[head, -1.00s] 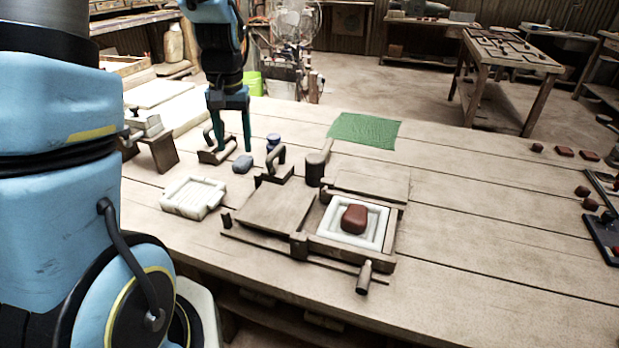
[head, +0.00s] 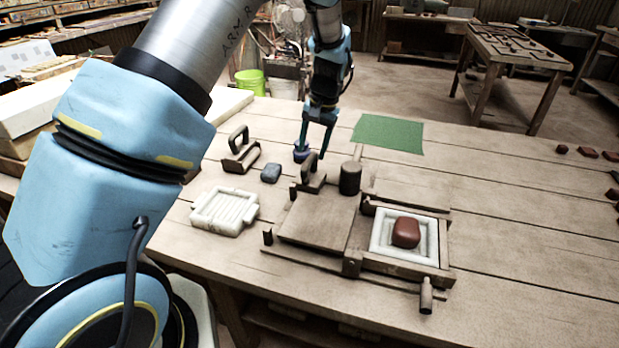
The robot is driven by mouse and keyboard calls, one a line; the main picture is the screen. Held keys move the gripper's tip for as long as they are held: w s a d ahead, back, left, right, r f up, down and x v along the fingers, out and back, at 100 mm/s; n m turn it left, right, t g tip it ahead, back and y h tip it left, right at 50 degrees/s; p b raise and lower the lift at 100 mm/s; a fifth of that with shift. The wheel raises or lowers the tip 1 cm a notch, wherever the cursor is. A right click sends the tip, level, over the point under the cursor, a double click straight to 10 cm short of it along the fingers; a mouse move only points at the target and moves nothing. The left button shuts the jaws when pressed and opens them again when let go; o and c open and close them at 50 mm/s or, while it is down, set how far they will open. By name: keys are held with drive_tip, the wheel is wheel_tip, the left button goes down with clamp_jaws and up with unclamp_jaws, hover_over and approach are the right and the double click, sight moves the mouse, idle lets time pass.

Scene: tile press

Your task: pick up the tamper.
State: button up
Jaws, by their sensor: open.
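A dark cylinder with a thin handle (head: 350,179) stands on the table behind the press and looks like the tamper; I cannot be sure of this. A block with a loop handle (head: 240,157) stands farther left. My gripper (head: 314,150) is open, pointing down, with its fingers apart above the table. It is left of and a little behind the cylinder, near a small blue jar (head: 301,154) and behind the press's upright handle (head: 310,177). I see nothing held between the fingers; whether they touch the jar cannot be told.
The wooden press (head: 310,222) holds a white mould (head: 381,243) with red-brown clay (head: 405,232) in it. A green mat (head: 388,133) lies behind. The table's right is mostly clear.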

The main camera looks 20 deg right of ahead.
sight(310, 157)
drive_tip(key=shift+w+a+f+p, duration=0.15)
drive_tip(key=shift+f+p, duration=0.15)
drive_tip(key=shift+f, duration=0.55)
drive_tip(key=shift+w+f+p, duration=0.1)
drive_tip(key=shift+f+p, duration=0.15)
drive_tip(key=shift+f, duration=0.6)
drive_tip(key=shift+w+a+f+p, duration=0.15)
drive_tip(key=shift+f+p, duration=0.15)
drive_tip(key=shift+f, duration=0.55)
clamp_jaws()
